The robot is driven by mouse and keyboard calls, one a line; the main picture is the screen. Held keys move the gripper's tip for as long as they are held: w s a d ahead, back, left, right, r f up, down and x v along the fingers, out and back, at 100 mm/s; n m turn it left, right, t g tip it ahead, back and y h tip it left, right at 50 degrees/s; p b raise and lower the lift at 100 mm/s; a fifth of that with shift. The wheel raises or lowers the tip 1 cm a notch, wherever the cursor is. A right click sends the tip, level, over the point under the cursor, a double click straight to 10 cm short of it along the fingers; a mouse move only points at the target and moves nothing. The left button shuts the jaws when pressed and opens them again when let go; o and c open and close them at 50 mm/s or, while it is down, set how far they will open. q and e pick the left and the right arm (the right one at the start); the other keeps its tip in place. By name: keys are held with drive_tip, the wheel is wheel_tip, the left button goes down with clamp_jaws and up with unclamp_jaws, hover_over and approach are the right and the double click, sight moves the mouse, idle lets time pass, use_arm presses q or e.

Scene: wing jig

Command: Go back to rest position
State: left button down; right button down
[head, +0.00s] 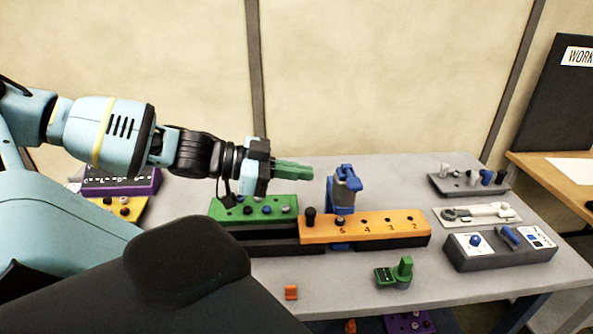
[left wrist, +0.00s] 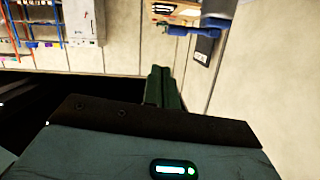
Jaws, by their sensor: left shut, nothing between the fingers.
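My left gripper (head: 308,171) has green fingers, shut with nothing between them. It is held in the air above the back of the green block, pointing right in the head view. Its shut fingers also show in the left wrist view (left wrist: 161,72). A blue and grey tool (head: 345,188) stands upright behind the orange block, to the right of the fingertips and apart from them. My right gripper is not in view.
The grey table (head: 345,285) bears a green block (head: 240,211), an orange numbered block (head: 370,228), a green fixture (head: 396,275), a small orange piece (head: 291,292), a grey control box (head: 500,252), a wrench tray (head: 470,215) and a peg tray (head: 462,186). The table's front is mostly clear.

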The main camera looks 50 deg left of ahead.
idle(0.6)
use_arm(q)
drive_tip(key=s+d+f+g+y, duration=0.1)
drive_tip(key=s+d+f+g, duration=0.1)
drive_tip(key=d+f, duration=0.85)
drive_tip(key=s+d+f+g+y, duration=0.1)
drive_tip(key=s+d+f+y, duration=0.1)
drive_tip(key=d+f, duration=0.8)
drive_tip(key=s+a+f+n+g+y, duration=0.3)
drive_tip(key=s+f+n+g, duration=0.1)
drive_tip(key=s+f, duration=0.4)
drive_tip(key=s+a+f+n+g+y, duration=0.3)
drive_tip(key=s+f, duration=0.3)
drive_tip(key=s, duration=0.5)
drive_tip(key=w+d+f+t+h, duration=0.1)
drive_tip(key=w+d+f+t, duration=0.1)
drive_tip(key=w+f+t, duration=0.5)
wheel_tip(320, 180, down, 3)
drive_tip(key=shift+r+t, duration=0.1)
drive_tip(key=shift+t, duration=0.2)
